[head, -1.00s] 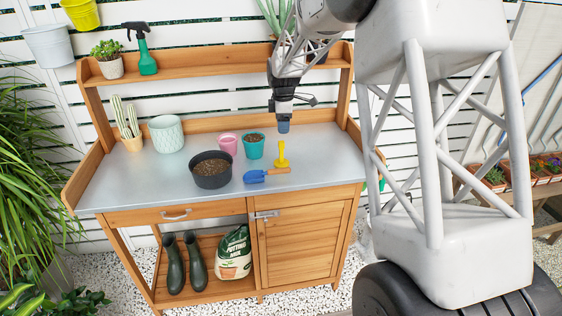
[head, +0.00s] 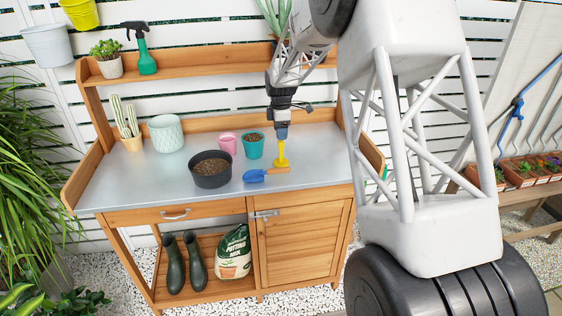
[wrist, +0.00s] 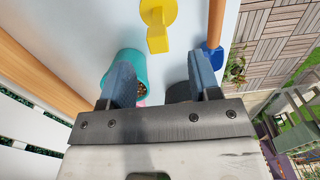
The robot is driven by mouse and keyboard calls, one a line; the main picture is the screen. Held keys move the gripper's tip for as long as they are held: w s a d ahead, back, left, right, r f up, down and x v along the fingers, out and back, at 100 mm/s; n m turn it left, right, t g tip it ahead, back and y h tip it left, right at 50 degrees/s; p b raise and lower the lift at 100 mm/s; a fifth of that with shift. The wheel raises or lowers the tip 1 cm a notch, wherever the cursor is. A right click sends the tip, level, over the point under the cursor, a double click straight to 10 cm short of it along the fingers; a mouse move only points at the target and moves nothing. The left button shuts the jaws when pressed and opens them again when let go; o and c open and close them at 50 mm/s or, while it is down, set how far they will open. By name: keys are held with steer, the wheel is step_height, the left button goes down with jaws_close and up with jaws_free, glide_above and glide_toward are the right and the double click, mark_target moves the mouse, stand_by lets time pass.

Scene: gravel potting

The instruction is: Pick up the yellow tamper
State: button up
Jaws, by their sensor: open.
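The yellow tamper (head: 282,158) stands upright on the metal bench top, base down, behind the trowel's wooden handle. My gripper (head: 283,133) hangs just above the tamper's handle in the head view, pointing down. In the wrist view, my gripper (wrist: 161,75) has its two blue-grey fingers wide apart with nothing between them. I cannot tell the exact gap between fingertips and handle.
The teal pot (head: 253,148), pink pot (head: 227,144) and dark bowl (head: 211,180) stand left of the tamper. A blue trowel (head: 255,176) lies close in front. The shelf (head: 200,69) runs above the back. The bench top (head: 310,160) is clear to the right.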

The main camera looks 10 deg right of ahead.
mark_target(281, 142)
steer(key=shift+f, duration=0.25)
steer(key=shift+w+d+f, duration=0.1)
steer(key=shift+f, duration=2.5)
steer(key=c, duration=1)
steer(key=shift+r, duration=0.15)
steer(key=shift+r, duration=4.9)
